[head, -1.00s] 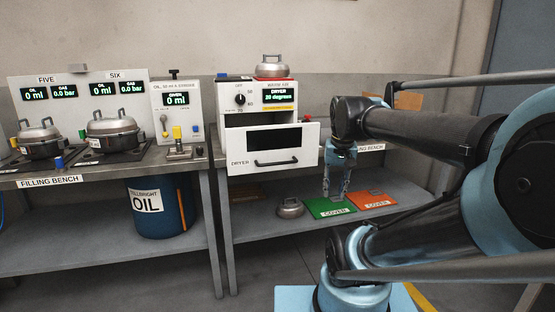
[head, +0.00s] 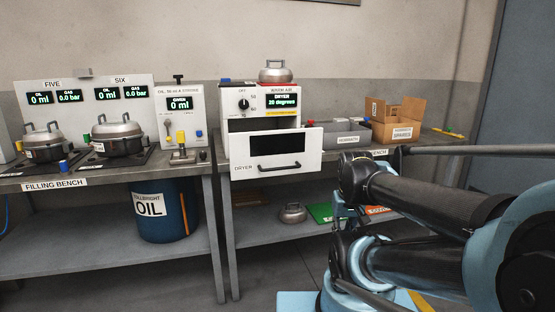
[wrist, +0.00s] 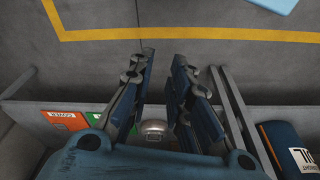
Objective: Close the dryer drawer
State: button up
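The dryer (head: 245,103) stands on the bench, a white box with a knob and a green display reading 20 degrees. Its drawer (head: 250,170) is pulled out, with an open gap above the white front panel. The drawer front has a dark window and a black handle (head: 280,166). My gripper (wrist: 162,56) is open and empty in the wrist view, its two fingers apart above the floor and lower shelf. In the head view it is mostly hidden by my arm, right of and below the drawer, apart from it.
A silver pot (head: 276,71) sits on top of the dryer. Grey bins and a cardboard box (head: 398,112) stand right of it. The filling bench (head: 90,180) is at left, with a blue oil drum (head: 160,222) below. A pot (head: 292,213) and cover mats lie on the lower shelf.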

aim_at(272, 154)
jog(key=u, duration=1.1)
jog(key=k, duration=1.35)
jog(key=z, duration=1.05)
jog(key=i, duration=1)
jog(key=u, duration=0.05)
